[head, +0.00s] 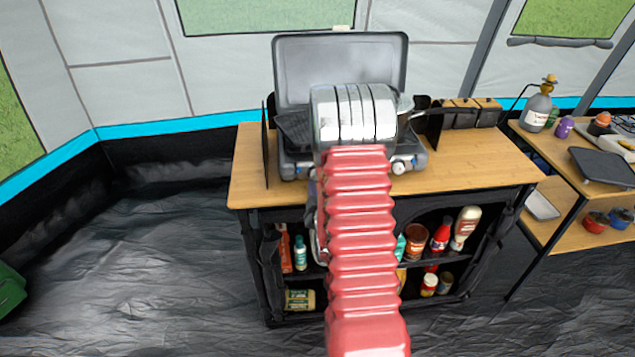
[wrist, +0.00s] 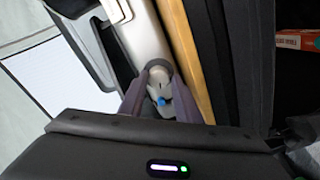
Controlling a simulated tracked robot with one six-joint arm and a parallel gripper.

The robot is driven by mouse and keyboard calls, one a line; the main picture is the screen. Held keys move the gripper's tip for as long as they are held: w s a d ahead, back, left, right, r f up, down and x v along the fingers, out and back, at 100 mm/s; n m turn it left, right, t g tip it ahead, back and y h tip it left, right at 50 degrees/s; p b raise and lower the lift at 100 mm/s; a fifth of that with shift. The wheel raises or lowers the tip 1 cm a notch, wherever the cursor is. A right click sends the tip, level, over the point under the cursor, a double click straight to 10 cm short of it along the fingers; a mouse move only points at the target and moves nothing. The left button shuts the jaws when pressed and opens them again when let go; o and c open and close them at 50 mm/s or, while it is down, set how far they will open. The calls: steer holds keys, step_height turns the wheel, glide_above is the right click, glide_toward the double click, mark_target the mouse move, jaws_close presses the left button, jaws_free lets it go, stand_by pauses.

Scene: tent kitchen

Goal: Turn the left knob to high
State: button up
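The grey camp stove (head: 287,160) stands on the wooden counter with its lid up. Its right knob (head: 398,167) shows beside my red arm, with no gripper on it. In the wrist view a pale knob with a blue mark (wrist: 162,98) sits on the stove's silver front panel (wrist: 143,40). My gripper (wrist: 163,75) has its two dark fingers apart, one on each side of this knob. I cannot tell whether they touch it.
Shelves below hold several bottles (head: 440,235). A side table with a gas bottle (head: 536,112) stands at the right.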

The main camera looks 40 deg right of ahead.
steer(key=o, duration=0.4)
steer(key=shift+f, duration=0.1)
steer(key=shift+s+d+m, duration=0.1)
steer(key=shift+m, duration=0.2)
